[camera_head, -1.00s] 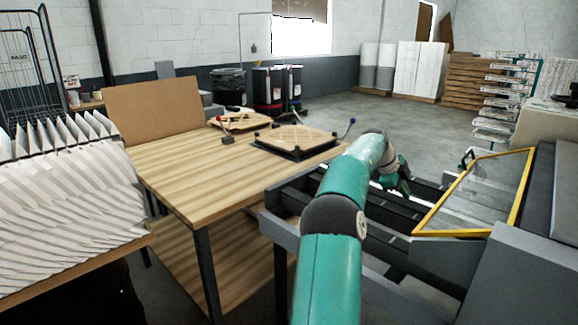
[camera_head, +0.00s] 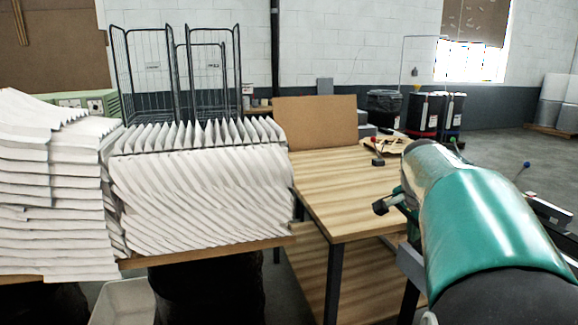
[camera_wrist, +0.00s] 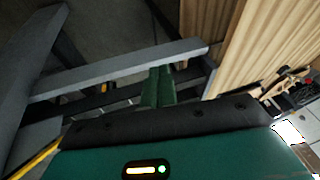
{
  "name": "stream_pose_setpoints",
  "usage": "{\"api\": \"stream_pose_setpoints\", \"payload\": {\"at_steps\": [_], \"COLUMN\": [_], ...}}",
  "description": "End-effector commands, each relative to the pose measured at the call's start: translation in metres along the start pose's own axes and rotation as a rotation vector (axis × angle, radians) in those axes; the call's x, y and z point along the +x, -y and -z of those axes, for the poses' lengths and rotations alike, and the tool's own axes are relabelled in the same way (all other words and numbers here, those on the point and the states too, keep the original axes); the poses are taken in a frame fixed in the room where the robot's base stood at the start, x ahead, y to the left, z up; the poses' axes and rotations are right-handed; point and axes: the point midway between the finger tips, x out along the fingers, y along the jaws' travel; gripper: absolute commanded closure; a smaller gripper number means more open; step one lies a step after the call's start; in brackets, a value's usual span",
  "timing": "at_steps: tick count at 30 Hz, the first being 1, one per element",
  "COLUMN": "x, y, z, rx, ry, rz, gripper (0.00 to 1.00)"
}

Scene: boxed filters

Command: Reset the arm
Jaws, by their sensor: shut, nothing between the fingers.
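My gripper (camera_wrist: 158,86) shows in the wrist view as two green fingers pressed together, with nothing between them. It is over a grey metal frame (camera_wrist: 120,64), beside the wooden table (camera_wrist: 225,70); I cannot tell the height. In the head view my green arm (camera_head: 490,215) fills the lower right and reaches away past the right side of the wooden table (camera_head: 345,205). My fingers cannot be made out clearly in that view.
Stacks of white pleated filters (camera_head: 200,190) stand left of the table. A cardboard sheet (camera_head: 315,122) rises at the table's back. A clamp with a red handle (camera_head: 378,160) is on the table. Black bins (camera_head: 425,112) stand behind. Open floor (camera_head: 510,145) lies at the right.

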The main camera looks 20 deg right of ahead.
Motion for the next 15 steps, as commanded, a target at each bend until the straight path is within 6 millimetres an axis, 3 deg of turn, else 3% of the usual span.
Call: {"api": "stream_pose_setpoints", "payload": {"at_steps": [1, 7, 11, 15], "x": [-0.013, -0.047, -0.063, -0.071], "y": [0.004, -0.006, -0.030, -0.068], "z": [-0.033, -0.154, -0.226, -0.293], "rx": [-0.106, -0.554, -0.846, -1.154], "ry": [0.022, 0.081, 0.094, 0.086], "rz": [0.039, 0.177, 0.267, 0.359], "gripper": [1.00, 1.00, 1.00, 1.00]}}
